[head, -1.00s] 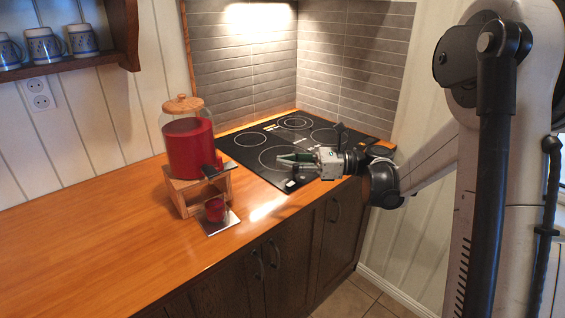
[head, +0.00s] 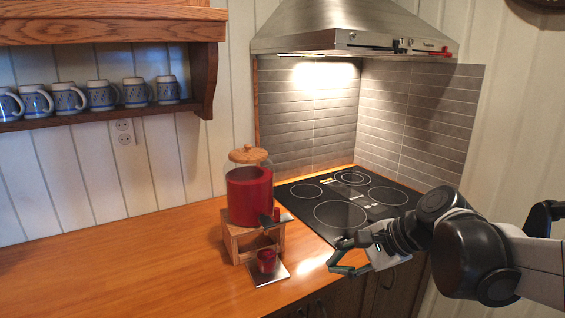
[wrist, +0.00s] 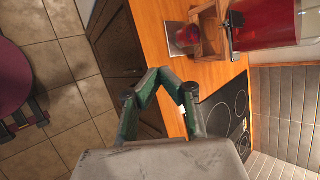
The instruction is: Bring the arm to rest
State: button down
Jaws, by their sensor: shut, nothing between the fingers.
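My gripper (head: 332,267) is in the head view at the lower right of centre. It is by the counter's front edge, to the right of the drink dispenser and its stand. Its green fingers also show in the wrist view (wrist: 160,73), bent inward with their tips together and nothing between them. My dark and white arm reaches in from the right side of the head view.
A red-filled dispenser (head: 249,195) stands on a wooden stand (head: 240,240). A red cup (head: 266,261) sits on a tray (head: 282,271) below its tap. A cooktop (head: 310,206) lies behind my gripper. The counter's left (head: 120,260) is clear. The wrist view shows a round dark-red seat (wrist: 12,75).

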jog(key=s+d+f+n+t+h, duration=0.2)
jog(key=s+d+n+h, duration=0.5)
jog(key=s+n, duration=0.4)
jog(key=s+d, duration=0.1)
jog(key=s, duration=0.1)
jog(key=shift+s+d+f+n+h, duration=0.25)
jog(key=shift+s+f+n+h, duration=0.05)
jog(key=shift+n+h, duration=0.1)
